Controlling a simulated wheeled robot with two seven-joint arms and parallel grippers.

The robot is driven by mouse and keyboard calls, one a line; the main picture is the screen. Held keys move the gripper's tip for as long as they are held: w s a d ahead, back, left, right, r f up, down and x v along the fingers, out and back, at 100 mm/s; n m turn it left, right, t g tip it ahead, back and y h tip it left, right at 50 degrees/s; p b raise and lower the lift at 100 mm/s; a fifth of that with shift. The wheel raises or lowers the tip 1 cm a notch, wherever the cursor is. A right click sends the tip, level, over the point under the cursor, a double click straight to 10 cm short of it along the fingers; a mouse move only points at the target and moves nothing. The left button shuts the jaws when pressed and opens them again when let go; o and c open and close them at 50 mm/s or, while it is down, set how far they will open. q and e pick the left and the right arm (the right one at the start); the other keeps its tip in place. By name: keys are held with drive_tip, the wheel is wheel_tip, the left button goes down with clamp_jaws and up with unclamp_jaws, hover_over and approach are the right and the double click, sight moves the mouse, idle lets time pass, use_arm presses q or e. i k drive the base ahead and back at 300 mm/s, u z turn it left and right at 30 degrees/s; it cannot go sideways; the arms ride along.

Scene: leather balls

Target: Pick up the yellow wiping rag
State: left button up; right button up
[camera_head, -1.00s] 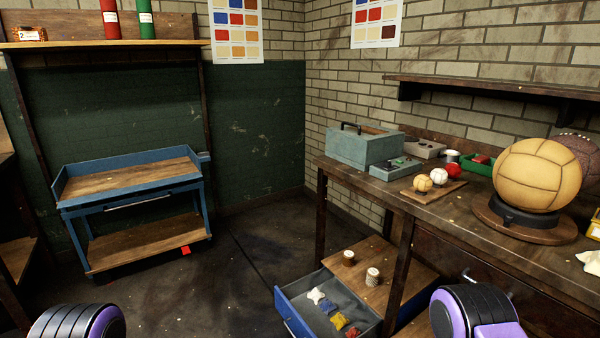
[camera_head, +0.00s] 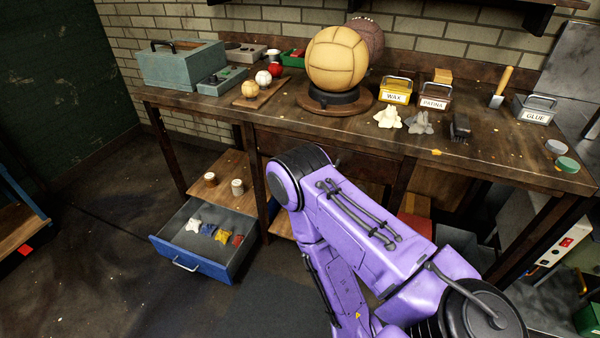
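A small yellow cloth (camera_head: 222,236) lies in the open blue drawer (camera_head: 196,263) at the lower left, between a blue cloth (camera_head: 208,230) and a red one (camera_head: 238,240). A white cloth (camera_head: 193,225) lies at the drawer's left. On the workbench (camera_head: 300,113), a crumpled pale cream-yellow cloth (camera_head: 387,117) lies in front of the wax box, next to a grey cloth (camera_head: 420,123). My purple arm crosses the lower middle, but its gripper is out of the picture. Neither gripper shows.
A large tan ball (camera_head: 337,60) sits on a round stand on the bench. A wax box (camera_head: 396,90), a patina box (camera_head: 435,97), a dark brush (camera_head: 460,127) and a glue box (camera_head: 534,110) stand to its right. Floor is clear left of the drawer.

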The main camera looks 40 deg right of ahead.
sight(222, 235)
drive_tip(key=z, duration=0.6)
drive_tip(key=i, duration=1.35)
drive_tip(key=u, duration=0.6)
drive_tip(key=i, duration=0.4)
drive_tip(key=u, duration=0.3)
